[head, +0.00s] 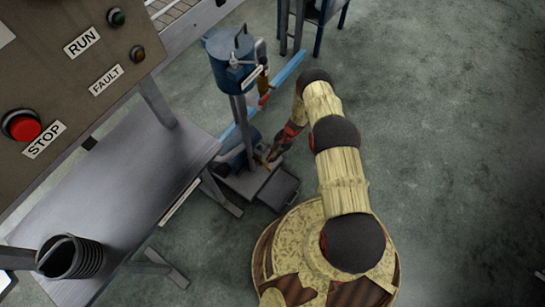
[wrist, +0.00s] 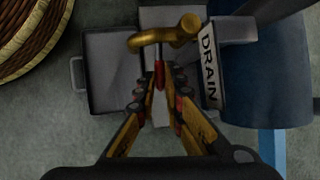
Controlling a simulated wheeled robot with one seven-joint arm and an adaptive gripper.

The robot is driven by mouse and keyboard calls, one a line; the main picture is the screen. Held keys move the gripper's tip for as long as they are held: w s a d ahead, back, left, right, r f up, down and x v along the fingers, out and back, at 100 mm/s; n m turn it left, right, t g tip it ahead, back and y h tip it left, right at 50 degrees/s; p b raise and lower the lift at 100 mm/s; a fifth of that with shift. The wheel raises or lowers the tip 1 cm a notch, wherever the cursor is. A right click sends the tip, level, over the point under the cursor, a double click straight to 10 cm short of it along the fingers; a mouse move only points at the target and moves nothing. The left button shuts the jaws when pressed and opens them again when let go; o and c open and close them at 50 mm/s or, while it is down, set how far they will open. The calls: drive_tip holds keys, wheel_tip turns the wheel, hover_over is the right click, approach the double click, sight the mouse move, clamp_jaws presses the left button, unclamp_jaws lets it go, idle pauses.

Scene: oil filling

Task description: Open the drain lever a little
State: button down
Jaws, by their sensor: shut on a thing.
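The brass drain tap (wrist: 165,36) shows in the wrist view, beside a white DRAIN label (wrist: 208,65). Its short red-tipped lever (wrist: 159,75) hangs below the brass body, between my fingertips. My gripper (wrist: 160,97) is shut on this drain lever, with a finger on each side. The lever itself is too small to tell there.
A grey tray (wrist: 108,75) with a handle lies beside the tap. A metal table (head: 130,180) holds a dark ribbed container (head: 70,257). Floor at right is clear.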

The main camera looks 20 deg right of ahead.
drive_tip(key=c, duration=1.9)
unclamp_jaws()
drive_tip(key=v, duration=1.2)
